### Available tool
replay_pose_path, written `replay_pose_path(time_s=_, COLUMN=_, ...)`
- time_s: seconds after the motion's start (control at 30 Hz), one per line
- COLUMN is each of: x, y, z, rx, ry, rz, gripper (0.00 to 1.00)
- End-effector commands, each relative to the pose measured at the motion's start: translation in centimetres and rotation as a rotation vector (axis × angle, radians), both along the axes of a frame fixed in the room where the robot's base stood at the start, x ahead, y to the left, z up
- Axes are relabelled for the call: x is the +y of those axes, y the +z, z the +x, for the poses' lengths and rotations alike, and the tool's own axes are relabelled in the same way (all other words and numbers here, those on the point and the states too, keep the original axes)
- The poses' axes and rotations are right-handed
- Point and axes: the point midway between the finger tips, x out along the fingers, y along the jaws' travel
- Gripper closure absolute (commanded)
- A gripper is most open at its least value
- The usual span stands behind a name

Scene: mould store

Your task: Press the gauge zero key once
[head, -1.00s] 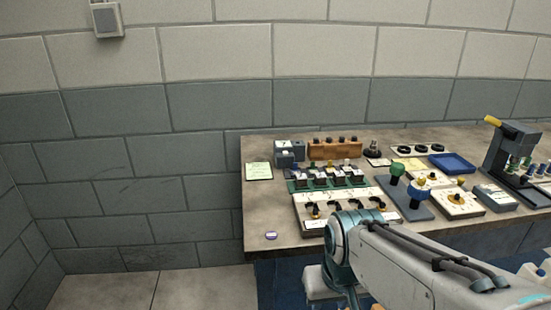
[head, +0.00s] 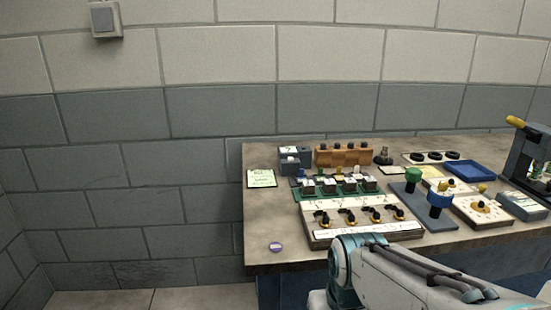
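I cannot tell which part on the bench is the gauge zero key; no label is readable at this size. A grey box (head: 522,205) with a pale top lies at the bench's right side. A dark grey stand with a yellow handle (head: 516,122) rises behind it, cut by the right edge. My arm crosses the lower right of the head view, in front of the bench. My gripper is out of view, so its fingers and anything in them are hidden.
The bench (head: 262,220) carries a panel with several black-and-yellow knobs (head: 318,232), a green strip of switches (head: 303,191), green and blue knobs on a grey plate (head: 428,213), a blue tray (head: 470,171) and a wooden rack (head: 345,157). Its front left corner is mostly bare.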

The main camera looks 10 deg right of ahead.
Motion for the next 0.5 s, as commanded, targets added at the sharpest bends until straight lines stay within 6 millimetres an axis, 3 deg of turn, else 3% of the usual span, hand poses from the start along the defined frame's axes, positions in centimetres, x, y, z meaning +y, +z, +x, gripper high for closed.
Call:
replay_pose_path(time_s=0.03, x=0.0, y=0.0, z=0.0, rx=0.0, ry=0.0, rz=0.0, gripper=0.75)
replay_pose_path(time_s=0.13, x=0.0, y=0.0, z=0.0, rx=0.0, ry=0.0, rz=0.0, gripper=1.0)
replay_pose_path(time_s=0.5, x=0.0, y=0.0, z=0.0, rx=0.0, ry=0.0, rz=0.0, gripper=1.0)
